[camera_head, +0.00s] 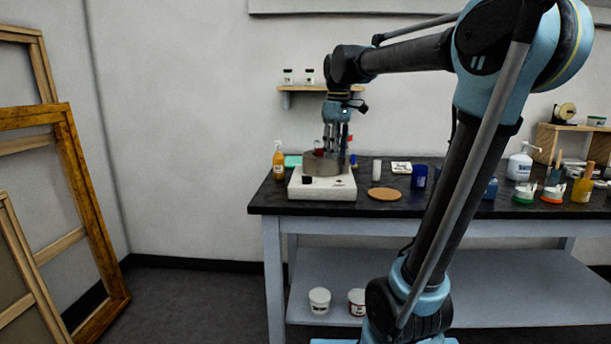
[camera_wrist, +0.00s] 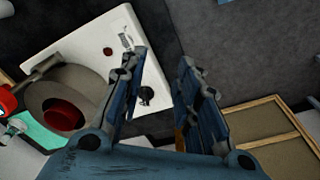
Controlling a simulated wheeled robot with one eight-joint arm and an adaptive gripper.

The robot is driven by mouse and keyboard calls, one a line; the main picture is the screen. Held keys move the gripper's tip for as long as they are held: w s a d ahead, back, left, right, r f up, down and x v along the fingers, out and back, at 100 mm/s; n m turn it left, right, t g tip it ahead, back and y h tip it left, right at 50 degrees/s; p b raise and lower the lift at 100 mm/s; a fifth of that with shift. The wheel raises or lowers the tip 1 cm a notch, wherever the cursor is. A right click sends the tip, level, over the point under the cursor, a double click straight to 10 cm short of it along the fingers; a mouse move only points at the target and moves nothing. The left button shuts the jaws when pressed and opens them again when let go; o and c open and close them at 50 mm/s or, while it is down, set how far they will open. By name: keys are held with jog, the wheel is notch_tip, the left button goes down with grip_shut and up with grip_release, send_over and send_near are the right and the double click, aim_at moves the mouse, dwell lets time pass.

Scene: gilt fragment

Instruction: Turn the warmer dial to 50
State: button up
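The warmer (camera_head: 322,190) is a low white box at the left end of the table. In the wrist view its white top (camera_wrist: 85,40) fills the upper left. A small black knob, which looks like the dial (camera_wrist: 146,95), shows beside my left-hand finger; its setting is too small to read. In the head view a dark knob (camera_head: 308,180) shows at the warmer's front left. My gripper (camera_head: 334,148) is above the warmer, pointing down. Its fingers are apart and empty in the wrist view (camera_wrist: 162,58).
A grey pot (camera_wrist: 38,98) with a red thing (camera_wrist: 63,112) inside stands on the warmer, close to my gripper. An amber pump bottle (camera_head: 279,163) stands left of it. A cork disc (camera_head: 385,194) and a blue cup (camera_head: 418,177) are to the right. Wooden frames (camera_head: 65,200) lean at the left wall.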

aim_at(307, 179)
jog(key=w+a+r+n, duration=0.4)
jog(key=w+a+r, duration=0.3)
jog(key=w+a, duration=0.25)
jog(key=shift+g, duration=0.3)
jog(key=f, duration=1.7)
jog(key=shift+s+a+f, duration=0.2)
jog(key=shift+s+f, duration=0.05)
jog(key=shift+s, duration=0.1)
jog(key=shift+c, duration=0.2)
grip_shut()
